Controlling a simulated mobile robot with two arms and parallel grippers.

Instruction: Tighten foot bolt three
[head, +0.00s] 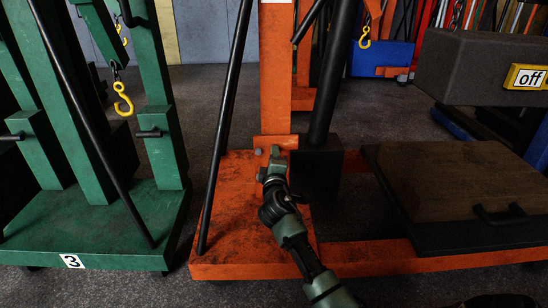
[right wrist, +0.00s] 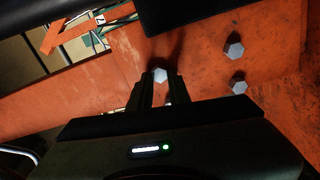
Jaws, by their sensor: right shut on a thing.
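The foot bolts are grey hex heads on the orange foot of the jack (head: 235,230). My right gripper (head: 274,158) reaches down to the base of the orange post (head: 276,80). In the right wrist view its two dark fingers are shut on one hex bolt (right wrist: 160,74), with the head between the fingertips. Two more bolts, an upper one (right wrist: 234,47) and a lower one (right wrist: 239,87), stand free to the right. In the head view one bolt head (head: 258,151) shows just left of the gripper. No number shows on the bolts. My left gripper is out of view.
A green jack (head: 100,225) with a "3" label stands left. A black bar (head: 225,125) slants up close left of my right arm, and a black post (head: 318,160) stands close right. A dark box with an "off" sign (head: 525,77) hangs at the right.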

